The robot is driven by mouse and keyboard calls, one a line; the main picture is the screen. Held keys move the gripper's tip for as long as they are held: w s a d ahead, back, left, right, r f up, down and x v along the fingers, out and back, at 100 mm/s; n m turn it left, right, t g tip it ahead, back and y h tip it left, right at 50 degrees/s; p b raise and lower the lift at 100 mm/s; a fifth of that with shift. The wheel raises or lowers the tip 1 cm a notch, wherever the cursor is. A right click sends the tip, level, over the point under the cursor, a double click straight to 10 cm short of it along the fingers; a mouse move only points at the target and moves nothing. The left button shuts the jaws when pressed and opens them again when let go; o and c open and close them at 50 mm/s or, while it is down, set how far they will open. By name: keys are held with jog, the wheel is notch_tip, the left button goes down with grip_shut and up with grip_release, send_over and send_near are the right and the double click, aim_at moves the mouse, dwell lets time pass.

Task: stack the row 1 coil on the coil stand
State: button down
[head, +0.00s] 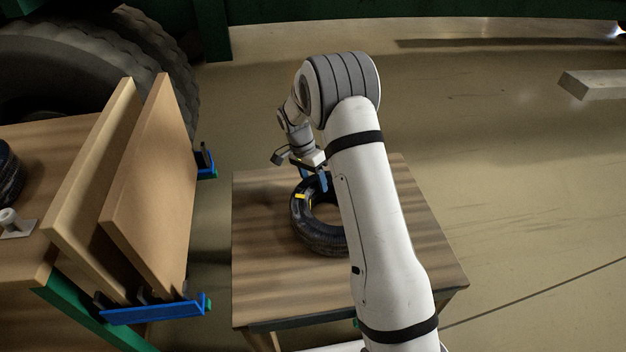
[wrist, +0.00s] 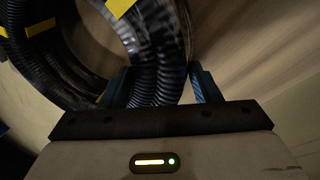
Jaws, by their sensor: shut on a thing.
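A black ribbed hose coil (head: 318,236) with yellow bands is at the small wooden table, partly hidden behind my arm. In the wrist view its ribbed hose (wrist: 150,55) runs between the two blue fingers. My gripper (head: 322,182) is shut on the near section of the coil's ring, at its far side in the head view; the gripper also shows in the wrist view (wrist: 160,88). I cannot tell whether the coil touches the tabletop. I cannot make out a row label or clearly identify the coil stand.
The wooden table (head: 268,290) has bare top around the coil. At left, a bench (head: 45,145) carries two upright boards (head: 155,190) in blue brackets, part of another black coil (head: 8,175) and a white fitting (head: 14,222). A large tyre (head: 170,50) stands behind.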

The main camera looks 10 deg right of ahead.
jog(key=shift+f+b, duration=0.3)
jog(key=shift+f, duration=0.2)
dwell(1.0)
jog(key=c, duration=0.7)
grip_release()
jog(key=o, duration=0.3)
jog(key=shift+f, duration=0.1)
jog(key=shift+r, duration=0.2)
jog(key=shift+p+v, duration=2.1)
jog(key=shift+v, duration=1.3)
